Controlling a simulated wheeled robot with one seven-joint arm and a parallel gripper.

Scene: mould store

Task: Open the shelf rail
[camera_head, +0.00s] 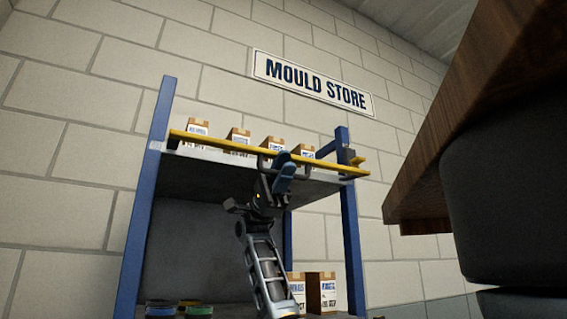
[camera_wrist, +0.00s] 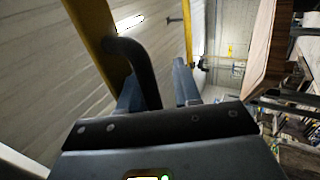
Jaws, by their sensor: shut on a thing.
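The shelf rail (camera_head: 225,146) is a yellow bar across the front of the upper shelf of a blue-posted rack. It spans from the left post to the right post. A dark looped handle (camera_head: 304,170) is fixed near its middle. My gripper (camera_head: 283,172) is at the handle, shut on it, with my arm reaching up from below. In the wrist view the yellow rail (camera_wrist: 95,30) runs at the upper left, and the dark handle (camera_wrist: 140,65) curves down from it to the fingers. The exact contact of the fingertips is partly hidden.
Several cardboard boxes (camera_head: 240,136) stand on the upper shelf behind the rail. More boxes (camera_head: 321,292) and round tins (camera_head: 199,312) sit lower down. A wooden edge (camera_head: 470,120) with a dark body below it fills the right side. A MOULD STORE sign (camera_head: 314,86) hangs on the wall.

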